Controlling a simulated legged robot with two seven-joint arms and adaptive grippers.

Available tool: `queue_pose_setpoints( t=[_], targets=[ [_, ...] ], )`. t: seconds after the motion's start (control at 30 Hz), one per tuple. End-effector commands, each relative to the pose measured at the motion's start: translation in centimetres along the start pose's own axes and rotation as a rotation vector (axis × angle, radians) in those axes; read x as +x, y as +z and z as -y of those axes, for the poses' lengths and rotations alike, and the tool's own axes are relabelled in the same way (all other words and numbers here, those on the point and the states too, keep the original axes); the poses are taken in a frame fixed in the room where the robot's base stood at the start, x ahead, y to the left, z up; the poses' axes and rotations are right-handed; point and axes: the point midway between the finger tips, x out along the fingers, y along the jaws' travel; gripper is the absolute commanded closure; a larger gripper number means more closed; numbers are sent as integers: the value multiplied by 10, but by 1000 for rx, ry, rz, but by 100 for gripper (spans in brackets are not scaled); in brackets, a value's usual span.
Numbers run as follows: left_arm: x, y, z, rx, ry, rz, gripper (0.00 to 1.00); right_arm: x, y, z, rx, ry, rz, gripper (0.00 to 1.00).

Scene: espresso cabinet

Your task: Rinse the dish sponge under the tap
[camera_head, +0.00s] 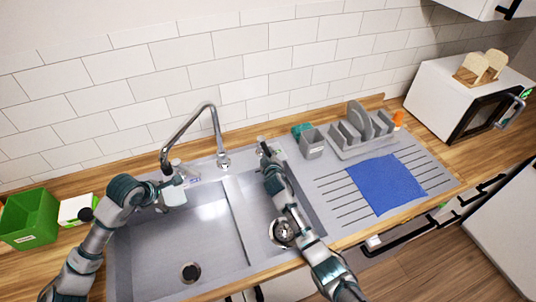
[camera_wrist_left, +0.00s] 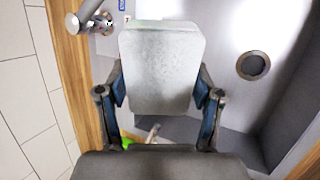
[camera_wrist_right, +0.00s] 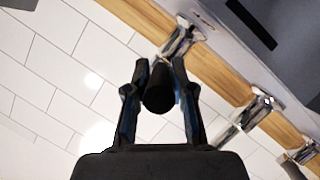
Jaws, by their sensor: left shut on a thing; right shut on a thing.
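The chrome tap (camera_head: 213,125) stands at the back of the sink (camera_head: 205,235), its spout curving to the left. My left gripper (camera_head: 160,192) is shut on the pale grey dish sponge (camera_head: 175,196), holding it below the spout over the left basin. The sponge fills the middle of the left wrist view (camera_wrist_left: 162,65), between both fingers. My right gripper (camera_head: 265,155) is at the sink's back edge, right of the tap. In the right wrist view it is shut on a short black cylinder (camera_wrist_right: 158,88). I cannot tell whether water runs.
A grey cup (camera_head: 312,146), a dish rack (camera_head: 358,135) and a blue cloth (camera_head: 385,183) are on the drainboard at right. A green bin (camera_head: 28,222) stands far left. A white appliance (camera_head: 440,90) is at back right. The tiled wall is close behind the tap.

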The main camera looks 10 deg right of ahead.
Motion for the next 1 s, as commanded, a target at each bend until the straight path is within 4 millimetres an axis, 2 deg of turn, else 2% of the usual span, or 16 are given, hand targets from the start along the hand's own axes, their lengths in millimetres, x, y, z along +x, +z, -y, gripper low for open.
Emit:
queue_pose_setpoints(
  t=[0.4, 0.8, 0.83, 0.9, 0.93, 1.0],
  targets=[
    [1, -1, 0, -1, -1, 0, 62, 6, 10, -10, -66, -147, -122, 100],
    [0, -1, 0, 0, 0, 0, 62, 6, 11, -10, -68, -167, -136, 100],
    [0, -1, 0, 0, 0, 0, 62, 6, 11, -10, -68, -167, -135, 75],
    [0, -1, 0, 0, 0, 0, 62, 6, 11, -10, -68, -167, -136, 57],
    [0, -1, 0, 0, 0, 0, 62, 6, 11, -10, -68, -166, -136, 52],
    [0, -1, 0, 0, 0, 0, 62, 6, 11, -11, -68, -165, -137, 52]
  ],
)
